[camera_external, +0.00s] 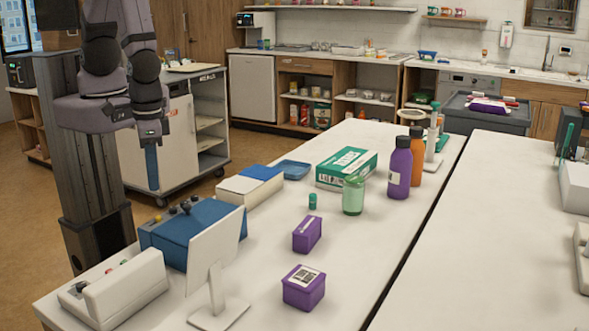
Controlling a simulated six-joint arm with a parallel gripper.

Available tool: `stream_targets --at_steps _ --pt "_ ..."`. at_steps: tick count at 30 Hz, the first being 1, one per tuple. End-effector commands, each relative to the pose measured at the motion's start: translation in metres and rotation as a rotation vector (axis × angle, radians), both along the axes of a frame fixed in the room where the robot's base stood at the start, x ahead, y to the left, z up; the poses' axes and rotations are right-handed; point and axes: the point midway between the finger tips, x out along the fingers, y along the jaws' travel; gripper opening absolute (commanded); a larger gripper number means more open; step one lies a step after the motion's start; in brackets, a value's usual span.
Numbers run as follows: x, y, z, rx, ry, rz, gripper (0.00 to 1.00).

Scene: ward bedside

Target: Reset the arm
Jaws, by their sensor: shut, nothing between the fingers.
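My arm stands at the left, folded beside its dark column, at the left end of the white table (375,235). My gripper (152,180) points down, with its blue fingers together and nothing between them. It hangs in front of the pale cabinet, behind the blue device (192,228) in this view, and seems apart from everything on the table.
Two purple boxes (304,288), a green-white carton (346,167), a green jar (353,196), a purple bottle (399,170) and an orange bottle (416,155) stand on the table. A white screen (216,250) stands at the front. The table's front right is clear.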

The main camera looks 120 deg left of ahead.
Motion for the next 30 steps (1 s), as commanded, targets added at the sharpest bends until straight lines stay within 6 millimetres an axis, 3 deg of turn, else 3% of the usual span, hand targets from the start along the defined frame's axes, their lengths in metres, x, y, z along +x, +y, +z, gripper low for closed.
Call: stream_targets --at_steps 9,16,19,30 --pt "-0.047 0.013 0.007 -0.069 0.184 -0.701 0.00" --pt "-0.064 0.023 0.028 -0.154 0.228 -1.087 0.00" --pt "-0.061 0.031 0.040 -0.155 0.185 -1.099 0.00" --pt "-0.021 0.059 0.066 -0.062 -0.051 -0.946 0.00"
